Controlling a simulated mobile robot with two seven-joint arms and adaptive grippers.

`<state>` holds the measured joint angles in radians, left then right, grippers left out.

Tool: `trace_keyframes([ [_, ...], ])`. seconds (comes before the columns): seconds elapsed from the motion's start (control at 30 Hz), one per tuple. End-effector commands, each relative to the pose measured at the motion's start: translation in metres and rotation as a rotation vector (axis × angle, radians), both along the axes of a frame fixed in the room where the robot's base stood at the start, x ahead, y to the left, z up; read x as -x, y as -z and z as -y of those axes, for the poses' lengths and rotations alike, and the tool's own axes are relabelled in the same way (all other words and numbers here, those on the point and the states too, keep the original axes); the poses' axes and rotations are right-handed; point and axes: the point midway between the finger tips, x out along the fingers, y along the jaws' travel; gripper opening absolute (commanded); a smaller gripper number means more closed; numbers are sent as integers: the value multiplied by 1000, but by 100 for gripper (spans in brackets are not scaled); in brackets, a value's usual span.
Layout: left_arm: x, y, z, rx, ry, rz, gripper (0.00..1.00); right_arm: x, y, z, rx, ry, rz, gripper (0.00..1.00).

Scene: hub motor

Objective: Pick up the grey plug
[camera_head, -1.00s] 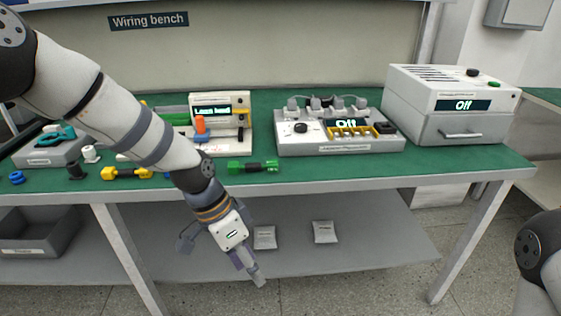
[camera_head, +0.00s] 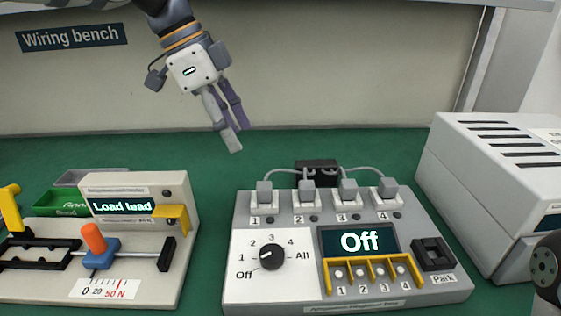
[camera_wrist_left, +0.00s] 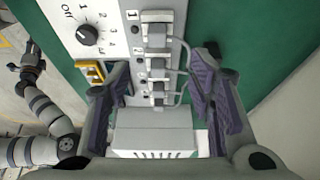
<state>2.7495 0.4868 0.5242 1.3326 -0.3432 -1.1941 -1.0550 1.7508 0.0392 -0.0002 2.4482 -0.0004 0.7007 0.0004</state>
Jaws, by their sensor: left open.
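Several grey plugs stand in a row of numbered sockets at the back of the power unit (camera_head: 255,255): plug 1 (camera_head: 264,190), plug 2 (camera_head: 306,191), plug 3 (camera_head: 349,190) and plug 4 (camera_head: 387,188). Grey cables run from them to a dark block behind. My left gripper (camera_head: 229,125) is open and empty, raised above and behind the unit in the head view. In the left wrist view its fingers stand apart (camera_wrist_left: 160,95), with the plug row between and beyond them. My right arm shows at the left there; its small dark end (camera_wrist_left: 30,65) is unclear.
A force tester (camera_head: 125,245) reading "Load lead" stands left of the unit. A white vented box (camera_head: 500,185) stands close on its right. A green bin (camera_head: 70,203) is behind the tester. Green bench top behind the unit is clear.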

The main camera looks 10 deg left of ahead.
Motion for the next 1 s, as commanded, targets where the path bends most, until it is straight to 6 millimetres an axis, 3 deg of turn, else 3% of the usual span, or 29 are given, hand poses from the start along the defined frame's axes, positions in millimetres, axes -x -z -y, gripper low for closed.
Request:
trace_keyframes([
  [0.63,-13,103,39,0,1,-3,48,6,4,0,0,0,-19,40],
  [0.93,-15,112,43,0,-1,2,48,6,4,0,0,0,-19,40],
  [1.0,-15,112,43,0,-1,2,35,6,4,0,0,0,-19,40],
])
